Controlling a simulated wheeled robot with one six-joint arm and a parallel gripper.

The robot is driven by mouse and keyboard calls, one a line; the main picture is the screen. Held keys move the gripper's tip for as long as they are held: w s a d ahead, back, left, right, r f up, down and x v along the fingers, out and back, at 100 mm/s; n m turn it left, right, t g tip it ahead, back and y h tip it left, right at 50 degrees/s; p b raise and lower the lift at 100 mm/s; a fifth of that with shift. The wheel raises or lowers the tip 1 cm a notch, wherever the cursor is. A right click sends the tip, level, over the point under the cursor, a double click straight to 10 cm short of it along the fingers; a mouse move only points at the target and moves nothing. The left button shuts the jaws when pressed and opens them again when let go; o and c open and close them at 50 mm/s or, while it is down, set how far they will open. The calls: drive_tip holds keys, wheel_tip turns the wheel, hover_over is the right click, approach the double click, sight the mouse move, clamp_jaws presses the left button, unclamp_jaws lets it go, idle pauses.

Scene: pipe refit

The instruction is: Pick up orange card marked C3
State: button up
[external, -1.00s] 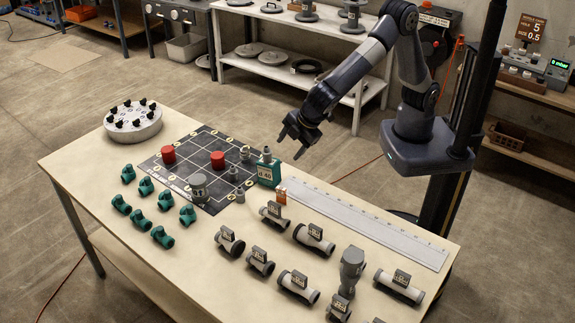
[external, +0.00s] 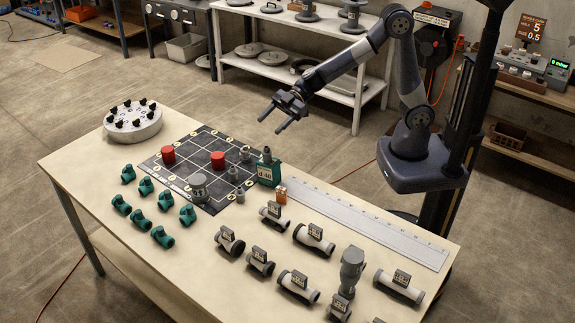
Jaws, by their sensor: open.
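A small orange card (external: 281,196) stands on the table, just right of the green box and by the left end of the long ruler. Its marking is too small to read. My gripper (external: 270,127) is open and empty. It hangs in the air above the table's back edge, well above the card in the picture and apart from it, with its fingers pointing down and left.
The green box (external: 268,172) stands close beside the card. The long pale ruler (external: 365,224) lies to the right. A dark grid mat (external: 190,155) with red cylinders lies left. Grey pipe pieces (external: 315,238) and teal fittings (external: 163,237) fill the front.

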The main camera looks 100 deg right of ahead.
drive_tip(key=s+f+g+y+b, duration=0.1)
drive_tip(key=s+f+g+y, duration=0.2)
drive_tip(key=s, duration=0.4)
approach(281, 188)
drive_tip(key=shift+n, duration=0.4)
drive_tip(key=p+x, duration=0.1)
drive_tip(key=x, duration=0.9)
drive_tip(key=shift+a+f, duration=0.15)
drive_tip(key=shift+f, duration=0.1)
drive_tip(key=shift+c, duration=0.2)
drive_tip(key=c, duration=1)
